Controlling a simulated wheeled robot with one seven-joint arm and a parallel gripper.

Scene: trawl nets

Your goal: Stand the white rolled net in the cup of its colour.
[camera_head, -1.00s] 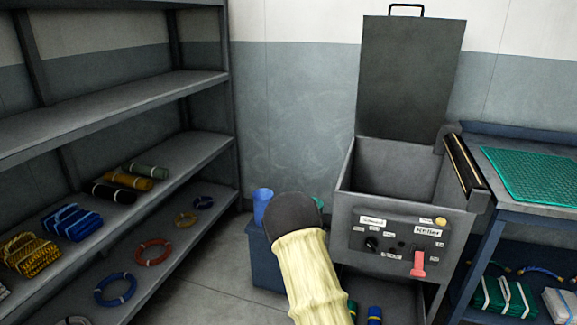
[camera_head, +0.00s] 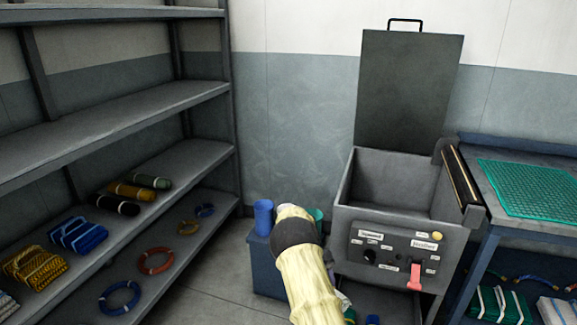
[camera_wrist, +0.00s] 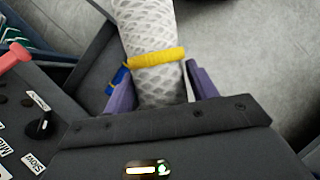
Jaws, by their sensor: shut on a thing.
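The white rolled net (camera_wrist: 150,35), a mesh roll with a yellow band, is in my gripper (camera_wrist: 162,88) in the wrist view. The purple fingers are shut on it just below the band. Its far end runs out of the top of that view. In the head view my arm hides the gripper. A blue cup (camera_head: 263,216) stands on a dark blue stand (camera_head: 266,268) at the wall. A green cup (camera_head: 317,215) shows partly behind my arm. I cannot make out a white cup; my arm covers the middle of the stand.
A grey machine (camera_head: 350,218) with an open lid and red lever (camera_head: 415,276) stands right of my arm. Its lever (camera_wrist: 12,56) is close at left in the wrist view. A shelf (camera_head: 150,160) with nets and coils is at left, a workbench (camera_head: 515,220) at right.

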